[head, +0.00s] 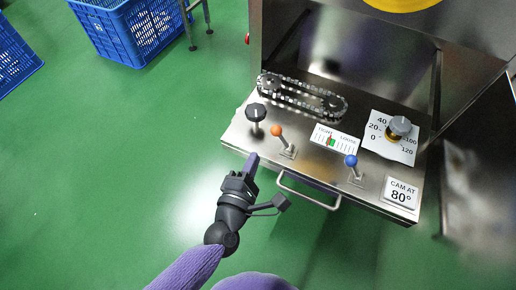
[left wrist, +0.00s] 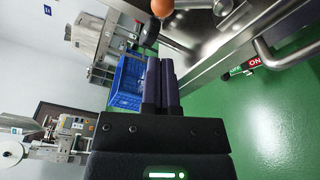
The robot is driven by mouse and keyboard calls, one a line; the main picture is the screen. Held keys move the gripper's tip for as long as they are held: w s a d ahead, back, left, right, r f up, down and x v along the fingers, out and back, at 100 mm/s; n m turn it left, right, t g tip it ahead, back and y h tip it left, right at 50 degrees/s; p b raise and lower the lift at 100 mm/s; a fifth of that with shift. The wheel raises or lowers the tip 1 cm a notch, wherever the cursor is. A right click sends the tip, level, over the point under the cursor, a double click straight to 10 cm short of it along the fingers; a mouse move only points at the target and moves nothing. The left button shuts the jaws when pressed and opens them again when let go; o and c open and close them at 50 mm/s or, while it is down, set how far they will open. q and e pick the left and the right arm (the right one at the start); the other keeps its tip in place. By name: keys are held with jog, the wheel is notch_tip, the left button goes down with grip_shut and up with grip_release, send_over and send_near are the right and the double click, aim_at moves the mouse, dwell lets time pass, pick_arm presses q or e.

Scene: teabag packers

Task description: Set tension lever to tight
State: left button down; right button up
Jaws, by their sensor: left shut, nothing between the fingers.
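A machine panel (head: 240,130) carries a lever with an orange ball knob (head: 276,131) and a lever with a blue ball knob (head: 351,160). Between them is a TIGHT–LOOSE scale (head: 322,139), TIGHT on the left, with a red pointer near its middle beside a green mark. I cannot tell for sure which lever is the tension lever. My left gripper (head: 253,158) is shut and empty, in front of the panel's left part, just short of the orange lever. In the left wrist view the orange knob (left wrist: 162,8) shows at the top edge, apart from my closed fingers (left wrist: 162,62).
A black knob (head: 255,112) stands left of the orange lever, with a chain (head: 300,95) behind. A dial (head: 400,125) and a "CAM AT 80°" sign (head: 401,194) are at the right. A bar handle (head: 308,194) juts from the panel's front.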

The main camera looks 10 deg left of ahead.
aim_at(282, 138)
pick_arm(q)
jog(key=w, duration=0.2)
jog(key=w+d+b, duration=0.1)
jog(key=w, duration=0.2)
jog(key=w+b, duration=0.1)
jog(key=w, duration=0.1)
jog(key=shift+w+d+f, duration=0.15)
jog(key=shift+w+f, duration=0.1)
jog(key=shift+f, duration=0.1)
jog(key=shift+w+d, duration=0.1)
jog(key=shift+w, duration=0.25)
jog(key=shift+r, duration=0.1)
pick_arm(e)
jog(key=shift+x, duration=1.15)
jog(key=shift+s+d, duration=0.1)
jog(key=shift+d, duration=0.25)
